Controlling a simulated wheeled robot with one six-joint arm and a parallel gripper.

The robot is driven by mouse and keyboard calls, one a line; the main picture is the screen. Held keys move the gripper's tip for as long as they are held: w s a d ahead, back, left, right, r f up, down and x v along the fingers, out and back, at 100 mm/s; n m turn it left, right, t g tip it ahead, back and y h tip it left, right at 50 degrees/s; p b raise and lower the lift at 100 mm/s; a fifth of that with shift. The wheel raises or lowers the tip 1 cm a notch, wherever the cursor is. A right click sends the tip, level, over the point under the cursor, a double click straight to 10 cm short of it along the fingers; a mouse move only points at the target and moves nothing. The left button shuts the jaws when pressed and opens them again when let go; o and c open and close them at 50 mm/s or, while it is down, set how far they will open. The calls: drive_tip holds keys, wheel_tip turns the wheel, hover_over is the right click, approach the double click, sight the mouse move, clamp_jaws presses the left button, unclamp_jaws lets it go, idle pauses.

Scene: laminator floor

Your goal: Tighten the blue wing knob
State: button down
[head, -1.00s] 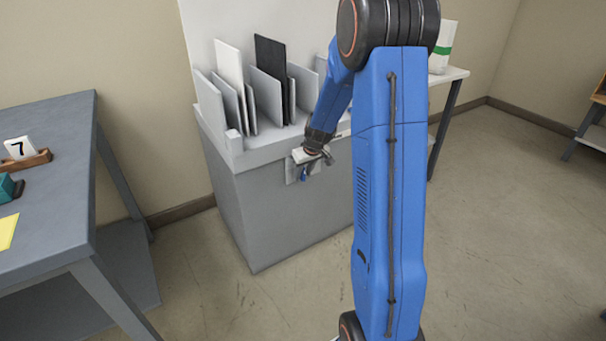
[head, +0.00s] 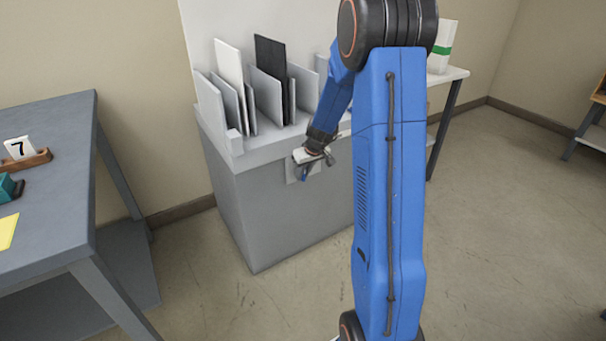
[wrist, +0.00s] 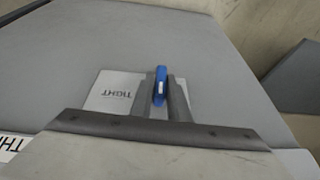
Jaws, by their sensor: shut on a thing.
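The blue wing knob (wrist: 160,87) sits on a light plate (wrist: 104,104) on the grey cabinet's front. The plate has the word TIGHT printed to the left of the knob. In the wrist view the knob stands between the two fingers of my gripper (wrist: 163,100), which is shut on it. In the head view my gripper (head: 312,165) is at the cabinet front, just below its top edge, with a little blue of the knob (head: 304,174) showing under it. The knob's base is hidden by the fingers.
The grey cabinet (head: 290,215) carries upright panels in slots on top. A grey table (head: 50,210) with a number 7 card (head: 19,148) stands at left. A white side table (head: 455,73) stands behind at right. Floor (head: 500,220) at right is clear.

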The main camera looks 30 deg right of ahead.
drive_tip(key=shift+d, duration=0.1)
drive_tip(key=y, duration=0.3)
drive_tip(key=shift+d+m, duration=0.15)
drive_tip(key=shift+m, duration=0.15)
drive_tip(key=y, duration=0.2)
drive_tip(key=m+y, duration=0.1)
drive_tip(key=y, duration=0.2)
drive_tip(key=shift+d+f, duration=0.1)
drive_tip(key=shift+f, duration=0.1)
drive_tip(key=m+y, duration=0.1)
drive_tip(key=y, duration=0.3)
drive_tip(key=shift+f+t+y, duration=0.15)
drive_tip(key=shift+t+y, duration=0.15)
drive_tip(key=shift+t, duration=0.1)
drive_tip(key=shift+m+t+y, duration=0.5)
drive_tip(key=shift+m+y, duration=0.3)
drive_tip(key=shift+y, duration=1.2)
drive_tip(key=c, duration=1.8)
unclamp_jaws()
drive_tip(key=shift+o, duration=0.2)
